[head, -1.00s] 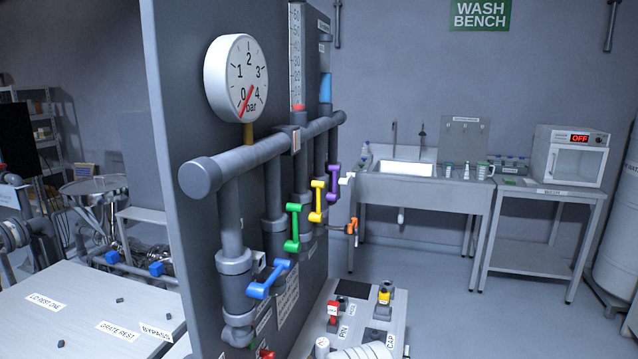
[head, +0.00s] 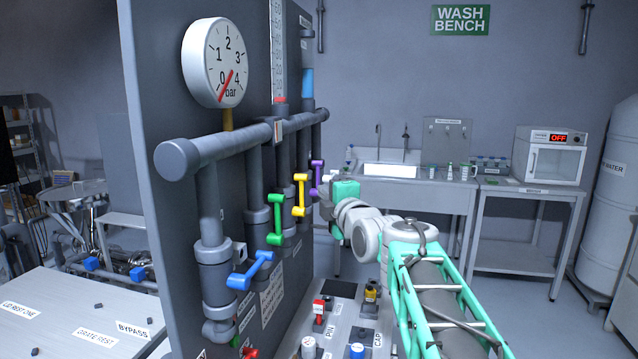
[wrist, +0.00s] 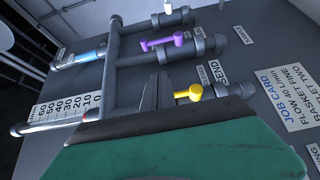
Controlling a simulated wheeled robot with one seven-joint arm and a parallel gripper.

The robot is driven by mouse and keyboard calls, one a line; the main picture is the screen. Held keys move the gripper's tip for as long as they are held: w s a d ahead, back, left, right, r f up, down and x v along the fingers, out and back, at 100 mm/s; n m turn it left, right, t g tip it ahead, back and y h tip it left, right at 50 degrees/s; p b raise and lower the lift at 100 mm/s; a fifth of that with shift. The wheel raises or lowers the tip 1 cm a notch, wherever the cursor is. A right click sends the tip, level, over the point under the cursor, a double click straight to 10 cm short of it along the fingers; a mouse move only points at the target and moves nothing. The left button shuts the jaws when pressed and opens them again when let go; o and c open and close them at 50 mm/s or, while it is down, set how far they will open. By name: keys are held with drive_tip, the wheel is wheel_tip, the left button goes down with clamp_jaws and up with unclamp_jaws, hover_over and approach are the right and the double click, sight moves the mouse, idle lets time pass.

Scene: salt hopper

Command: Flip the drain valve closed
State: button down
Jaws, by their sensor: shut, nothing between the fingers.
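Coloured lever handles sit on the vertical pipes of the dark panel: blue (head: 250,270), green (head: 278,220), yellow (head: 300,195) and purple (head: 317,175). A red handle (head: 250,353) shows partly at the bottom edge. I cannot tell which is the drain valve; no readable label says so. My gripper (head: 322,194) is near the yellow and purple handles, its fingers partly hard to make out. In the wrist view, my gripper (wrist: 157,82) is shut and empty, pointing at the panel between the yellow handle (wrist: 188,92) and the purple handle (wrist: 163,42).
A horizontal header pipe (head: 235,142) and a gauge (head: 215,62) reading near 0 stand out from the panel (head: 150,230). A low bench (head: 335,330) with small valves stands below. The wash bench (head: 410,190) is behind; a white tank (head: 610,200) stands right.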

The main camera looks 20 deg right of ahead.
drive_tip(key=shift+r, duration=0.1)
drive_tip(key=w+d+p, duration=0.1)
drive_tip(key=w+p, duration=0.1)
drive_tip(key=w, duration=0.2)
drive_tip(key=w+p, duration=0.1)
drive_tip(key=w, duration=0.3)
drive_tip(key=w+d+p, duration=0.1)
drive_tip(key=w+p, duration=0.1)
drive_tip(key=w, duration=0.2)
drive_tip(key=shift+w+d+p, duration=0.2)
drive_tip(key=shift+d+p, duration=0.1)
drive_tip(key=shift+p, duration=0.05)
drive_tip(key=shift+w+d, duration=0.1)
drive_tip(key=shift+w, duration=0.1)
drive_tip(key=shift+r+p, duration=0.15)
drive_tip(key=shift+p, duration=0.2)
